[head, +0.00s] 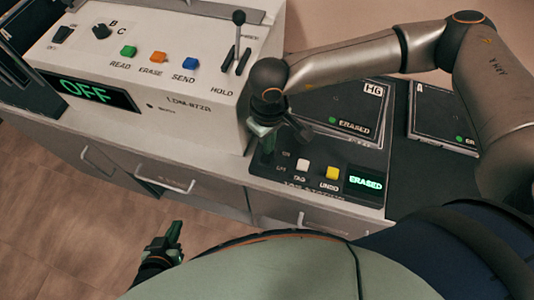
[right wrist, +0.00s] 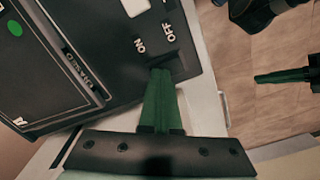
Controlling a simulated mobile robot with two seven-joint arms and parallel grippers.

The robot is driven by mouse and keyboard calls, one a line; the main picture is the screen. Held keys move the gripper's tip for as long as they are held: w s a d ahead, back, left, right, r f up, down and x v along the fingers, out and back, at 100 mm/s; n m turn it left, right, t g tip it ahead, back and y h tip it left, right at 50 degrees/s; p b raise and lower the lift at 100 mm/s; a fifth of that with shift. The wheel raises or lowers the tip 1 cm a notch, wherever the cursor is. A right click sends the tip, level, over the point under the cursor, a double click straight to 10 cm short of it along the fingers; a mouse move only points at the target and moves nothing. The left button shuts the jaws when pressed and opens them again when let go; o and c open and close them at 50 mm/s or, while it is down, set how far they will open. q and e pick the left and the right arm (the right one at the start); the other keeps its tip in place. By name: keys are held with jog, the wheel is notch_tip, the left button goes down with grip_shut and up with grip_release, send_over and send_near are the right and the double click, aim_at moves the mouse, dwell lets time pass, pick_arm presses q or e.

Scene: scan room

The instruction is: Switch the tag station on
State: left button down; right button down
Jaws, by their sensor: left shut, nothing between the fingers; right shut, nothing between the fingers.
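The tag station (head: 318,196) is a black panel on the counter with a white TAG button (head: 302,165), a yellow UNDO button (head: 333,173) and a lit display (head: 365,183) reading ERASED. My right gripper (head: 266,145) is shut and empty over the panel's left end. In the right wrist view its green fingers (right wrist: 161,75) point at a dark switch area beside the ON and OFF labels (right wrist: 155,40). The fingers hide much of the switch; I cannot tell its position or whether they touch it. My left gripper (head: 170,243) is shut and empty, low in front of the counter.
A white machine (head: 180,105) stands left of the station, with a display reading OFF, coloured buttons and a HOLD lever (head: 238,45). Two black cartridges, HG (head: 350,105) and A (head: 440,110), lie behind the station. Open floor (head: 70,200) lies in front of the counter.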

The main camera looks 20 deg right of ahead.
jog(key=shift+r+p, duration=1.65)
jog(key=shift+r, duration=1.8)
